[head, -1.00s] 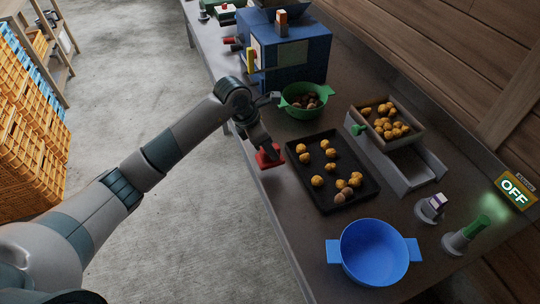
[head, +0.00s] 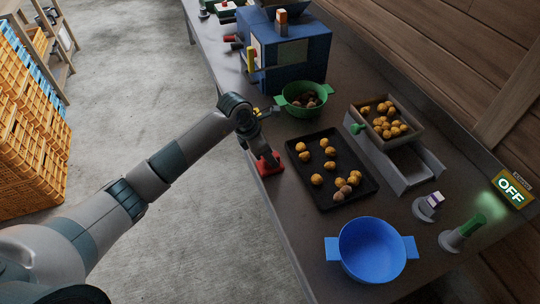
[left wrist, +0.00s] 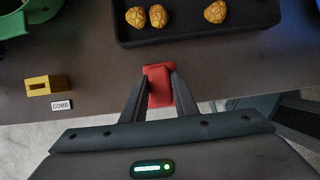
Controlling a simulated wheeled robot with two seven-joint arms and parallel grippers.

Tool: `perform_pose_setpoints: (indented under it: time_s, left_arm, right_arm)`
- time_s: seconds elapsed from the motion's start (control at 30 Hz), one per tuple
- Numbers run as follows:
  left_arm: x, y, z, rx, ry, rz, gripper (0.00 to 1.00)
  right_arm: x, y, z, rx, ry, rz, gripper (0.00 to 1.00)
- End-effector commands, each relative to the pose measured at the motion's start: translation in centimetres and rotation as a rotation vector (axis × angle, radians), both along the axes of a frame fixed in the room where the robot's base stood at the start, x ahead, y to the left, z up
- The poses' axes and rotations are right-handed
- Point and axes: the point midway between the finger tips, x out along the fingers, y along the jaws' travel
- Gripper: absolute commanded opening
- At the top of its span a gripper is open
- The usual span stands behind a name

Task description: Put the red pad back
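The red pad (head: 268,164) is at the near edge of the table, just left of the black tray. My left gripper (head: 266,153) reaches down to it from above. In the left wrist view, the red pad (left wrist: 158,84) sits between the two fingers of my left gripper (left wrist: 160,90), which are closed on its sides. The pad appears to be down at the tabletop, but whether it touches is hard to tell. My right gripper is not in view.
The black tray (head: 363,192) holds several chestnuts. A green bowl (head: 300,109), a blue machine (head: 305,55) and an empty blue bowl (head: 372,250) stand around it. A yellow slotted block (left wrist: 46,86) labelled COMB sits near the table edge.

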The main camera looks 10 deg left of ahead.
Motion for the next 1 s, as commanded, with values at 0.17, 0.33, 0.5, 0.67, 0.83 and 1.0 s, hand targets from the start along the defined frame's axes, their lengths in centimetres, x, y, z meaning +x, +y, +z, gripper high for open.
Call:
perform_pose_setpoints:
  time_s: [0.17, 0.33, 0.5, 0.67, 0.83, 1.0]
  left_arm:
    - [0.0, 0.0, 0.0, 0.0, 0.0, 0.0, 0.43]
    - [0.0, 0.0, 0.0, 0.001, 0.001, 0.0, 0.43]
    - [0.0, 0.0, 0.4, 0.001, 0.001, 0.0, 0.43]
    - [-0.2, 0.5, 1.5, 0.0, -0.004, 0.0, 0.43]
    - [-0.7, 1.4, 3.9, 0.002, -0.004, 0.0, 0.43]
    - [-1.4, 2.4, 6.8, 0.002, -0.006, -0.001, 0.43]
  right_arm:
    - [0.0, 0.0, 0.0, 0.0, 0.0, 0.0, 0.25]
    - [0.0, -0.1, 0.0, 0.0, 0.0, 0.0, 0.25]
    - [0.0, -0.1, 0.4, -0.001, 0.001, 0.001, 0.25]
    - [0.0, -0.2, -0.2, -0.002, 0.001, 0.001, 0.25]
    - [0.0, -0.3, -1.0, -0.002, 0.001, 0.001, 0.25]
    - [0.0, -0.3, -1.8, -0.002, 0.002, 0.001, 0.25]
